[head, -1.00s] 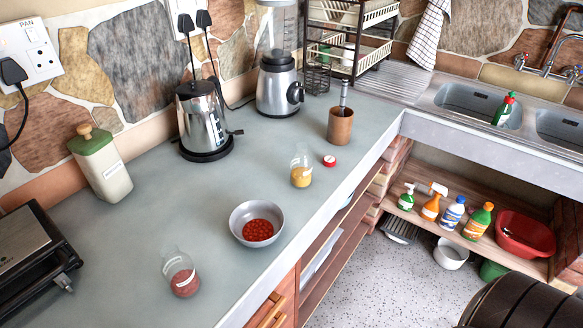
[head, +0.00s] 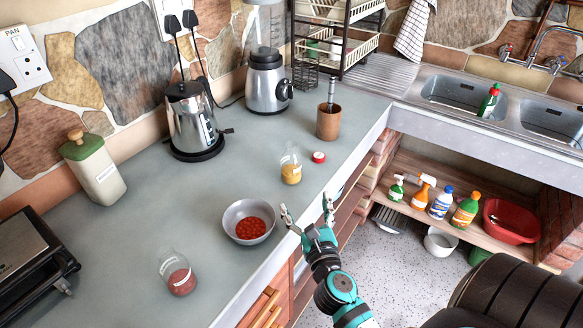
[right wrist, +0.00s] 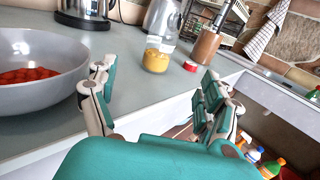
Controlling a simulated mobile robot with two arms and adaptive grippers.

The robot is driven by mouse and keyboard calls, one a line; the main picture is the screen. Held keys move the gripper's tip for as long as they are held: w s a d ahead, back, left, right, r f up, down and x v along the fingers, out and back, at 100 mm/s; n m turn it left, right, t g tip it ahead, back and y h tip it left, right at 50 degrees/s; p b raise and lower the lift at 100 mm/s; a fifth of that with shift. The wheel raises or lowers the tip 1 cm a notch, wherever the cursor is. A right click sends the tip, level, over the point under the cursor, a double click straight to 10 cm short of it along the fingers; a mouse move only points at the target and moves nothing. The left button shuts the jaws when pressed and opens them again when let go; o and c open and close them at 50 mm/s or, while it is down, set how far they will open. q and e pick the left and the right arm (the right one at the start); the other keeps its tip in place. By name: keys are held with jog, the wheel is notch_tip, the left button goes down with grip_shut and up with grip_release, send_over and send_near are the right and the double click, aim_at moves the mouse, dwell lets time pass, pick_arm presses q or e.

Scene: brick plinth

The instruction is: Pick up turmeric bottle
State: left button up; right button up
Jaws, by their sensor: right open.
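The turmeric bottle, a clear bottle with yellow powder in its lower part (head: 291,170), stands upright and uncapped on the counter. It also shows in the right wrist view (right wrist: 157,58), ahead and between the fingers in the picture. My right gripper (head: 308,213) is open and empty. It is at the counter's front edge, nearer to me than the bottle and not touching it. Its two spread fingers also show in the right wrist view (right wrist: 155,105). A red cap (head: 319,157) lies on the counter just right of the bottle. My left gripper is not in view.
A grey bowl of red pieces (head: 231,216) sits left of my right gripper. A bottle of reddish powder (head: 177,273) stands farther left. A brown cup (head: 327,126), kettle (head: 192,120) and blender (head: 267,82) stand behind. The counter between gripper and bottle looks clear.

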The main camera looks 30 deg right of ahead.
aim_at(294, 172)
jog(key=p+x, duration=0.1)
jog(key=x, duration=1.4)
jog(key=shift+w+d+p, duration=0.2)
jog(key=shift+w+p, duration=0.15)
jog(key=shift+p, duration=0.05)
jog(key=shift+s, duration=0.1)
jog(key=shift+c, duration=0.6)
jog(key=c, duration=1.1)
jog(key=shift+c, duration=0.6)
jog(key=shift+r, duration=0.15)
